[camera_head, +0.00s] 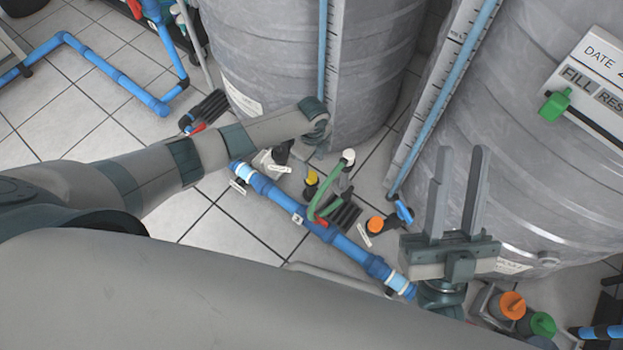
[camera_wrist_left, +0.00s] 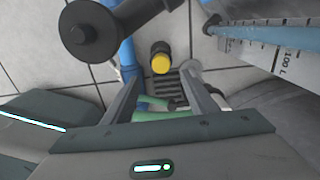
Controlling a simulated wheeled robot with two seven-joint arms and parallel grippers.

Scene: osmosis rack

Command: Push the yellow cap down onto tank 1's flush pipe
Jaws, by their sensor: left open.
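The yellow cap (camera_head: 311,178) sits on a short dark pipe stub low on the floor, between the two grey tanks. In the left wrist view the yellow cap (camera_wrist_left: 160,64) shows just beyond and between the fingertips of my left gripper (camera_wrist_left: 162,80). That gripper is open and empty, apart from the cap as far as I can tell. How far the cap is pressed onto the pipe cannot be told. My right gripper (camera_head: 463,165) is open and empty, fingers upward.
A blue pipe (camera_head: 345,245) runs along the floor in front. A black fitting (camera_wrist_left: 90,35) stands near my left gripper. The left tank (camera_head: 270,60) and right tank (camera_head: 500,190) flank the spot. An orange cap (camera_head: 375,224) lies to the right.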

